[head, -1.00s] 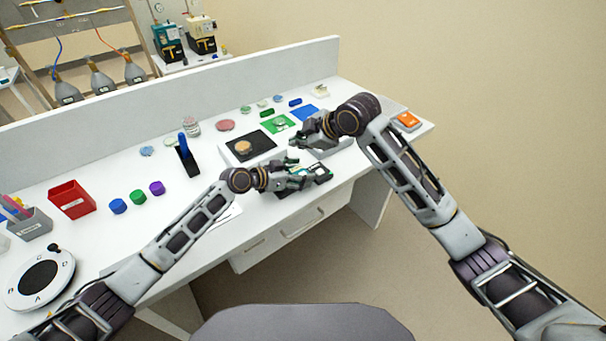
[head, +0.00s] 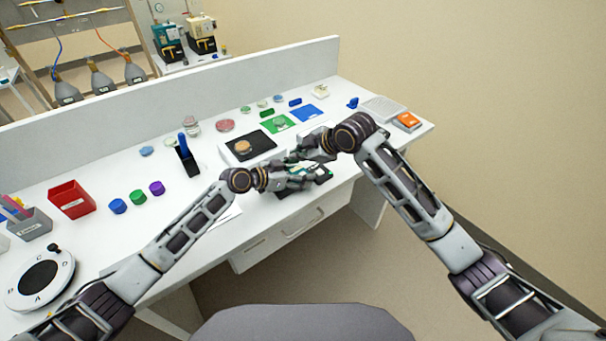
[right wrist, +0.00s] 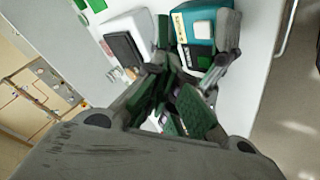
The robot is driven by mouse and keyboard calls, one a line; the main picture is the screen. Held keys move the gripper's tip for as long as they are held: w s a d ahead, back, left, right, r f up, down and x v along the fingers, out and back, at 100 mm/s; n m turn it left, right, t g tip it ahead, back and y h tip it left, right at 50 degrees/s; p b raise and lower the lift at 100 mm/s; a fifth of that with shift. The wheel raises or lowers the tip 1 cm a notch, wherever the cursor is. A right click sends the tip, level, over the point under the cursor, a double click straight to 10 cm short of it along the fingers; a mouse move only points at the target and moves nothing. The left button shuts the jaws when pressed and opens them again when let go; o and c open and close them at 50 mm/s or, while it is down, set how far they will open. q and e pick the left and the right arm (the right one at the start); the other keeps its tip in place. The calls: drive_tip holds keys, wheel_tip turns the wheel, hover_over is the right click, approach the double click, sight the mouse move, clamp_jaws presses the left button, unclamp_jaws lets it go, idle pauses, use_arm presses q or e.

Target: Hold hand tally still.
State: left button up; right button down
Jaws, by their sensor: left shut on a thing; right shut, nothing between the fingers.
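The hand tally (right wrist: 198,30) is a teal device with a white button and a pale label strip, clear in the right wrist view. My left gripper (head: 302,179) is shut on it near the table's front edge; its grey fingers flank the tally in the right wrist view. My right gripper (head: 303,158) is shut and empty, close beside the tally and the left gripper. In the right wrist view its dark green finger pads (right wrist: 176,100) are just below the tally. Whether they touch it I cannot tell. In the head view the grippers hide much of the tally.
A black mat with a tan disc (head: 243,147) lies just behind the grippers, with green (head: 279,124) and blue (head: 307,113) mats beyond. A black stand with a blue item (head: 186,158) is to the left. A grey tray (head: 385,109) and orange box (head: 407,121) are at right.

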sight(301, 172)
drive_tip(key=shift+f, duration=2.15)
drive_tip(key=shift+f, duration=0.65)
idle(0.7)
drive_tip(key=shift+s+f, duration=0.15)
drive_tip(key=shift+f, duration=0.65)
idle(0.9)
drive_tip(key=shift+r, duration=1.3)
drive_tip(key=shift+r, duration=2.55)
